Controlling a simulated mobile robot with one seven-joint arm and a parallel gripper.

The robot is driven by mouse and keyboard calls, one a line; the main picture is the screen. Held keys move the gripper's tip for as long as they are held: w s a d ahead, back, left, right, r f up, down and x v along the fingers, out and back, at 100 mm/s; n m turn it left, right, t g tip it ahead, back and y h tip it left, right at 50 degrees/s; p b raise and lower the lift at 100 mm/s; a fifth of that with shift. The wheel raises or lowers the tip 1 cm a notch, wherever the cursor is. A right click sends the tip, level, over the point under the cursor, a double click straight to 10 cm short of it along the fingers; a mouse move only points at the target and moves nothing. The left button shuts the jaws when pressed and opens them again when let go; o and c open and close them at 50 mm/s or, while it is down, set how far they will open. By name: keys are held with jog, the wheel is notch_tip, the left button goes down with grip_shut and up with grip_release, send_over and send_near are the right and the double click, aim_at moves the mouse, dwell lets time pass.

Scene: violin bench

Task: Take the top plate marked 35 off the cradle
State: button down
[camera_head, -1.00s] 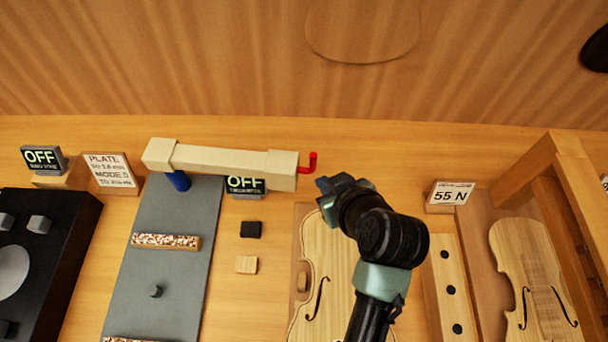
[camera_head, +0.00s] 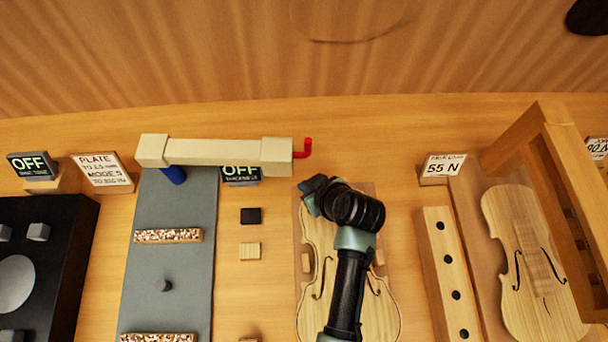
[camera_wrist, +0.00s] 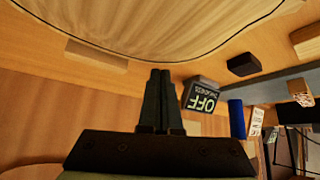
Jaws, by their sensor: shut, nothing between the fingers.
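A pale violin top plate (camera_head: 315,285) with f-holes lies on a brown board with small blocks, apparently the cradle (camera_head: 300,205). My arm covers its middle, and no mark 35 can be read. A second plate (camera_head: 510,235) with f-holes lies at the right, also with no readable number. My gripper (camera_head: 312,187) is above the far end of the first plate. In the wrist view, the fingers of my gripper (camera_wrist: 160,78) are together and hold nothing. A plate (camera_wrist: 170,22) fills the top of that view, apart from the fingertips.
A beige bar (camera_head: 215,152) with a red handle (camera_head: 304,148) spans the grey bed (camera_head: 185,275) left of my gripper. A dark block (camera_head: 250,215) and a pale block (camera_head: 250,250) lie between bed and cradle. A holed strip (camera_head: 440,270) and wooden frame (camera_head: 555,140) stand right.

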jog(key=shift+s+d, duration=0.3)
jog(key=shift+s, duration=0.2)
jog(key=shift+s, duration=0.1)
jog(key=shift+s+d+p, duration=0.2)
jog(key=shift+s+d, duration=0.2)
jog(key=shift+s, duration=0.2)
jog(key=shift+s+d+p, duration=0.15)
jog(key=shift+s+d, duration=0.2)
jog(key=shift+s, duration=0.25)
jog(key=shift+f, duration=0.1)
